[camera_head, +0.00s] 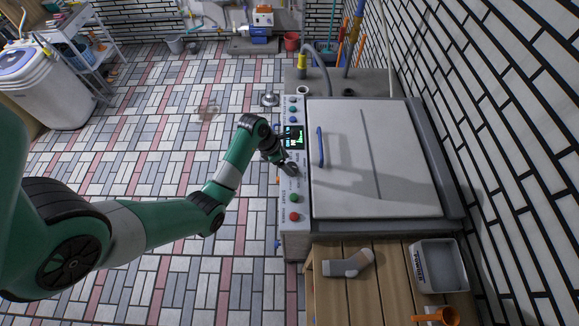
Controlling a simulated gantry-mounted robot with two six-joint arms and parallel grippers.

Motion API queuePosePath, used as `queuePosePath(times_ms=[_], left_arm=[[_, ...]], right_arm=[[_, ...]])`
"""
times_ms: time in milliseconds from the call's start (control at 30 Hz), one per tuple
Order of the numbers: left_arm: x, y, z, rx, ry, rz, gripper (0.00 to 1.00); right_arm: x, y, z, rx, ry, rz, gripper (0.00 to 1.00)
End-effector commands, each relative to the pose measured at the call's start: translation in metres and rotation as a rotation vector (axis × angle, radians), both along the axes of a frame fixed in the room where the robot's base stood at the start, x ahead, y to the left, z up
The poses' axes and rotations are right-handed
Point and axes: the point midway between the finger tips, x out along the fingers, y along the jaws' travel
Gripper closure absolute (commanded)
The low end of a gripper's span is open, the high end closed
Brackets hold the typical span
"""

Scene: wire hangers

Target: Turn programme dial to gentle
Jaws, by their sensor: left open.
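The washing machine (375,190) stands on the right with a pale lid. Its narrow control panel (296,240) runs along the left edge, with a lit display (293,136), a green button (294,198) and a red button (294,216). A grey round programme dial (290,168) appears to sit between the display and the green button. My left gripper (284,163) is open, right at the dial and partly covering it. I cannot tell whether its fingers touch the dial or where the dial points. My right gripper is not in view.
A blue handle (320,147) stands up from the lid. Tiled floor on the left is mostly clear.

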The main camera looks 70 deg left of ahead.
Motion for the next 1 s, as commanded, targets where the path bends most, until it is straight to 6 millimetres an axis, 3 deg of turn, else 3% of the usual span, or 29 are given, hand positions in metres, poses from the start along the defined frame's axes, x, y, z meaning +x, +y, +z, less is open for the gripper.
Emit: queuePosePath(times_ms=[133, 433, 867, 1000], left_arm=[[0.0063, -0.0008, -0.0158, -0.001, 0.000, -0.001, 0.19], [0.0076, -0.0007, -0.0167, 0.001, -0.001, 0.000, 0.21], [0.0074, -0.0009, -0.0167, 0.000, -0.001, 0.000, 0.98], [0.0074, -0.0009, -0.0166, 0.000, -0.001, -0.002, 1.00]], right_arm=[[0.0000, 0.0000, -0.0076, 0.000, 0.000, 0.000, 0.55], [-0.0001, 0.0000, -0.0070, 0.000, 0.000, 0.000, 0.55], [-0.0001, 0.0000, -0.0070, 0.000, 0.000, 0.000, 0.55], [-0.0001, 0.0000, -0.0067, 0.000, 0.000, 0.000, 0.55]])
